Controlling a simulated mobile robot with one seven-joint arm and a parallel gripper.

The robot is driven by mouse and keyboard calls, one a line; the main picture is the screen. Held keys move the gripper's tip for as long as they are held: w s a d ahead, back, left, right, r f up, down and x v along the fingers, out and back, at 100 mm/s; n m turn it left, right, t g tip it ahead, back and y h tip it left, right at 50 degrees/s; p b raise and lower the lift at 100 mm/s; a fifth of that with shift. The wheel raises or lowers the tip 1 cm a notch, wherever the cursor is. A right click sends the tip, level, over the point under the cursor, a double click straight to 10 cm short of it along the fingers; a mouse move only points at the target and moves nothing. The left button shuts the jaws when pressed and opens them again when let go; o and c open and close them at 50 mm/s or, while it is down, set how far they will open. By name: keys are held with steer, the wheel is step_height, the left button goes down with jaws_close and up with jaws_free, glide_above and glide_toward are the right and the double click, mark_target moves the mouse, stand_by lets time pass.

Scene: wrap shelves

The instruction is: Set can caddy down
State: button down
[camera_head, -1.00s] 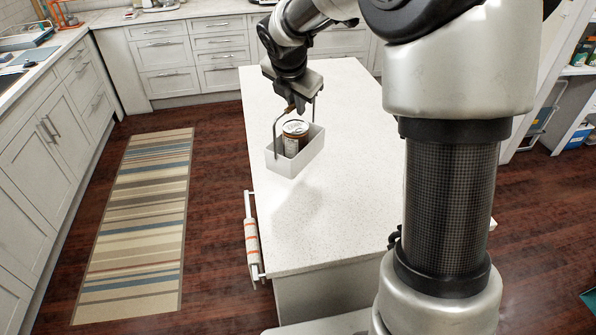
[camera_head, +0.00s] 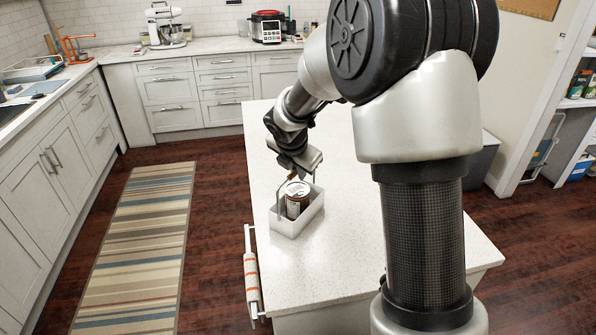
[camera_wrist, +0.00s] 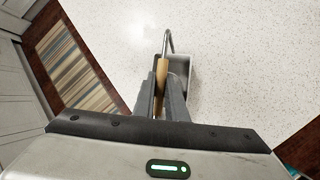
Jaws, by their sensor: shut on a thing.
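The can caddy (camera_head: 290,228) is a white open box with a thin metal bail and a wooden handle. A can (camera_head: 298,200) with a silver top and a brown and white label stands upright in it. My gripper (camera_head: 290,177) is shut on the wooden handle (camera_wrist: 161,74), above the box. The caddy is level at the left side of the white island countertop (camera_head: 350,245), very low; I cannot tell for sure whether its base touches. In the wrist view my fingers hide much of the box.
The countertop around the caddy is clear. A towel (camera_head: 251,278) hangs on a rail at the island's left edge. A striped rug (camera_head: 140,245) lies on the floor left. A stand mixer (camera_head: 165,27) and a red cooker (camera_head: 267,27) stand on the back counter.

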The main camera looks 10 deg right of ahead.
steer(key=c, duration=1.8)
jaws_free()
